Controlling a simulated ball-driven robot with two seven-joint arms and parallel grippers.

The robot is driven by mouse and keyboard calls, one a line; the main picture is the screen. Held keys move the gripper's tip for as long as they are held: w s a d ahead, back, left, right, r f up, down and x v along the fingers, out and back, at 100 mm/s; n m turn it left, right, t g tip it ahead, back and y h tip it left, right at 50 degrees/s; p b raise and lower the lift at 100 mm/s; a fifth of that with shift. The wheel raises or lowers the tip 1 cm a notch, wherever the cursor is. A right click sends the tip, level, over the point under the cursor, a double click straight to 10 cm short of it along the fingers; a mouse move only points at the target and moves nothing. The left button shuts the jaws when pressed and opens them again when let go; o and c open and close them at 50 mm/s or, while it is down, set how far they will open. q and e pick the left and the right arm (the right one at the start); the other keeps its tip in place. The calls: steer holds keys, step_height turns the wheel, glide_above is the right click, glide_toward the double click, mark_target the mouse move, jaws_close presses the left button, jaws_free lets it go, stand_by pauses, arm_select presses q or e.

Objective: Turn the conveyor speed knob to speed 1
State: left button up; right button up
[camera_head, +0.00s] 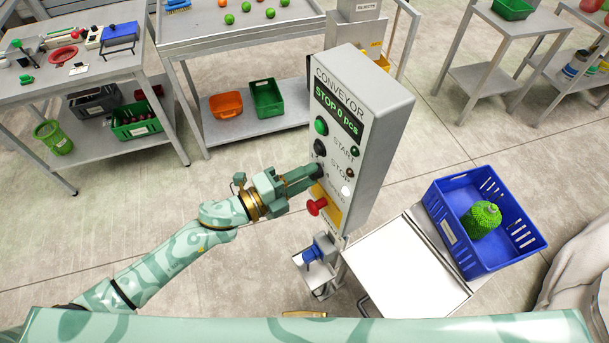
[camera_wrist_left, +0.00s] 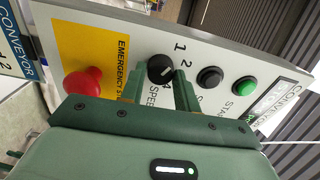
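The conveyor control box (camera_head: 384,110) stands upright on a post, its display reading "STOP 0 pcs". The black speed knob (camera_wrist_left: 160,68) shows in the left wrist view, with the printed numerals 1 and 2 beside it. Its pale pointer mark is too small to read surely. My left gripper (camera_head: 318,172) is at the panel's lower part and hides the knob in the head view. In the left wrist view its two fingers (camera_wrist_left: 158,88) are apart, one on each side of the knob, with no clear contact visible. My right gripper is not in view.
The red emergency stop button (camera_head: 317,206) sticks out just below my left gripper. The green start button (camera_head: 321,126) and black stop button (camera_head: 320,147) are above it. A blue crate (camera_head: 482,250) holding a green netted item (camera_head: 482,219) stands at right, beside a pale tray (camera_head: 410,268).

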arm_select(q)
steer(key=shift+o, duration=1.4)
steer(key=b+v, duration=0.3)
steer(key=v, duration=1.3)
steer(key=shift+a, duration=0.2)
steer(key=shift+f, duration=0.1)
